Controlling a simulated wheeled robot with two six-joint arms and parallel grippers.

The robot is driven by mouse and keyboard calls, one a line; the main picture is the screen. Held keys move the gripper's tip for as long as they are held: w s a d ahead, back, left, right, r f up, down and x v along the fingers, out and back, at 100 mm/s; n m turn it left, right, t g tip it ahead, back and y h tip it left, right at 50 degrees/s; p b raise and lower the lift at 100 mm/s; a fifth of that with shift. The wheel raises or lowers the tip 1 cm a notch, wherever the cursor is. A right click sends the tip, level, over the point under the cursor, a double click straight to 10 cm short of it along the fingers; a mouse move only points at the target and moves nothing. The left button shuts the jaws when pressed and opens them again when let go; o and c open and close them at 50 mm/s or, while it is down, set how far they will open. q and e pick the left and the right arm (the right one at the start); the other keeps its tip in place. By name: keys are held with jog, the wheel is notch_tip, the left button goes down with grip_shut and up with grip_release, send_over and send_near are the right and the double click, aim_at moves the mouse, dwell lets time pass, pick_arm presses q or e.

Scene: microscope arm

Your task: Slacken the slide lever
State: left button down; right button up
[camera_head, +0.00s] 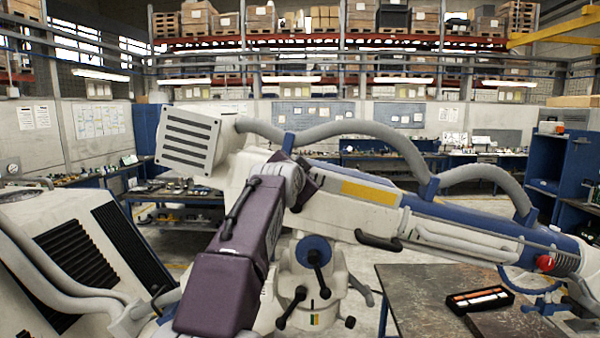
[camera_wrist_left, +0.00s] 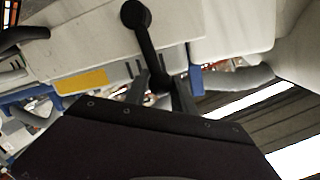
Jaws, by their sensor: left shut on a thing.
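The slide lever, a black bar with a rounded end (camera_wrist_left: 146,42), shows in the left wrist view against the pale body of the microscope arm. My left gripper (camera_wrist_left: 163,95) has its two dark fingers closed around the lower end of this lever. In the head view my purple left arm reaches up to the microscope arm (camera_head: 345,208), a long white beam with a yellow panel and blue parts. There my left gripper (camera_head: 308,184) is at the beam's left part, and the lever's grasped end cannot be made out. My right gripper is in neither view.
Below the beam, the white column carries a blue hub with a black lever (camera_head: 318,268) and another black lever (camera_head: 290,308). A black handle (camera_head: 378,240) hangs under the beam. A table (camera_head: 420,295) with a small black tray (camera_head: 480,299) stands at right. A white vented cabinet (camera_head: 75,255) stands left.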

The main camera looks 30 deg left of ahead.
pick_arm(q)
jog(key=shift+w+d+f+m, duration=0.3)
jog(key=shift+d+m, duration=0.1)
jog(key=shift+m, duration=0.1)
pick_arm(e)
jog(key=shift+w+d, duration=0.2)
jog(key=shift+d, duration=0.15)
pick_arm(q)
jog(key=shift+f, duration=0.1)
jog(key=c, duration=1.1)
grip_release()
jog(key=shift+w, duration=0.2)
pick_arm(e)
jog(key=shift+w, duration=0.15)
pick_arm(q)
jog(key=b+v, duration=0.3)
jog(key=v, duration=0.6)
jog(key=shift+d, duration=0.1)
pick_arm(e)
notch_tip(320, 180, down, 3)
